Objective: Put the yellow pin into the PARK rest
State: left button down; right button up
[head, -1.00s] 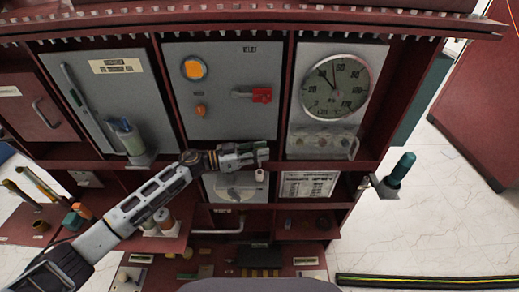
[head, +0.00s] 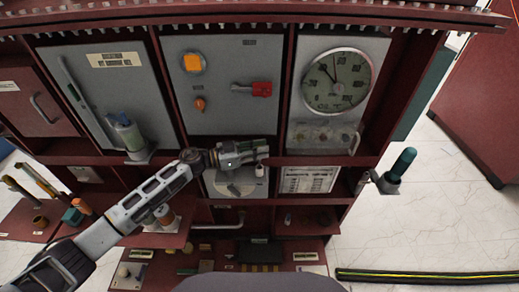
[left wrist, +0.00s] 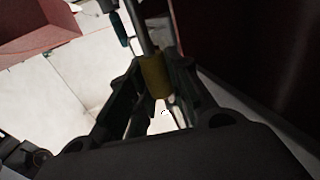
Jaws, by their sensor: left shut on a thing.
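My left gripper (head: 262,150) reaches across the middle of the red cabinet, in front of the ledge below the red switch. In the left wrist view its fingers (left wrist: 158,92) are shut on the yellow pin (left wrist: 154,72). The pin shows there as a yellow sleeve between the fingers, with a grey rod running up from it. I cannot make out the pin in the head view. I cannot tell which fixture is the PARK rest; no label for it is readable. My right gripper is not in view.
A red switch (head: 261,89) and round gauge (head: 338,82) are on panels above the gripper. A teal-handled tool (head: 403,162) stands in a bracket at the cabinet's right side. A bottle (head: 127,132) sits on a left bracket.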

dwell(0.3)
pick_arm(q)
jog(key=shift+p, duration=0.45)
dwell(0.4)
jog(key=shift+p, duration=0.4)
dwell(0.5)
jog(key=shift+p, duration=0.4)
dwell(0.4)
jog(key=shift+f, duration=0.3)
dwell(0.5)
jog(key=shift+s+f, duration=0.1)
jog(key=shift+f, duration=0.05)
